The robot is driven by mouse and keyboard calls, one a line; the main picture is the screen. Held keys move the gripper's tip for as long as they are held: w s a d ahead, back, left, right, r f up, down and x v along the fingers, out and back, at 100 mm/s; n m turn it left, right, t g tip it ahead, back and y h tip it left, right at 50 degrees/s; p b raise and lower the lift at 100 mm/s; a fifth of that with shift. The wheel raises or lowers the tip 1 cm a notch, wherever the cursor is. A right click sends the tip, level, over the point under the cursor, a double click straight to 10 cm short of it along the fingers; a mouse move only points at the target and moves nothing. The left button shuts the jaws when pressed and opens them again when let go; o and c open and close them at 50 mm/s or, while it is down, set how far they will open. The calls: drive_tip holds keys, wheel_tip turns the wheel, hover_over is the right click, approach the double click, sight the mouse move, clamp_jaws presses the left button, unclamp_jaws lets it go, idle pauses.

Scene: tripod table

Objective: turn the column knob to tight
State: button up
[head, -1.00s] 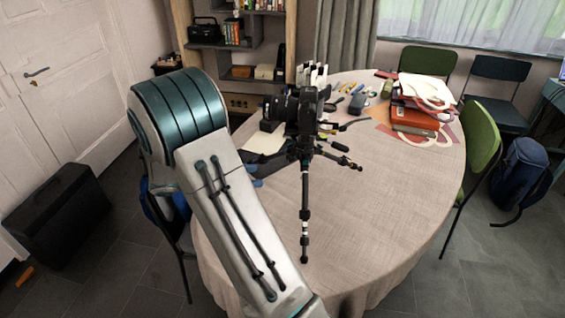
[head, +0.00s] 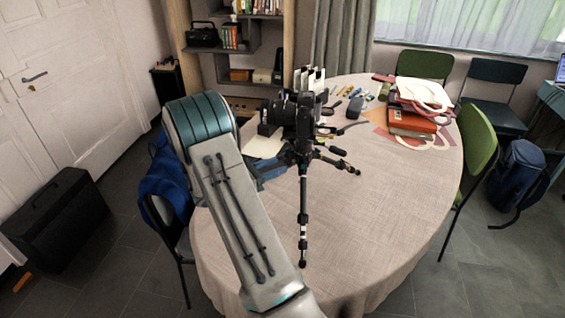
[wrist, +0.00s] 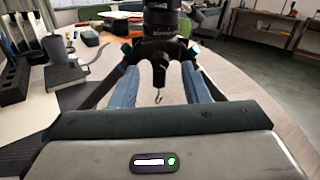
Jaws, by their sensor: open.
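A black camera (head: 293,110) sits on a small black tripod (head: 303,205) standing on the round table. In the wrist view the tripod's central column (wrist: 158,45) is upright ahead, with a small hook at its lower end and legs spreading to both sides. My gripper (wrist: 158,88) is open, its blue fingers on either side of the column's lower end as seen from the wrist. I cannot tell whether they touch anything. In the head view my gripper (head: 268,170) is partly hidden by my arm and the tripod. I cannot make out the column knob clearly.
The cloth-covered table (head: 380,210) is bare at front and right. Red books and a pale bag (head: 415,110) lie at the back right. A grey object (wrist: 65,65) and a black rack (wrist: 14,78) stand left in the wrist view. Chairs surround the table.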

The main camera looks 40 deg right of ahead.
sight(290, 162)
drive_tip(key=d, duration=0.3)
drive_tip(key=shift+s+d, duration=0.15)
drive_tip(key=shift+s, duration=0.15)
clamp_jaws()
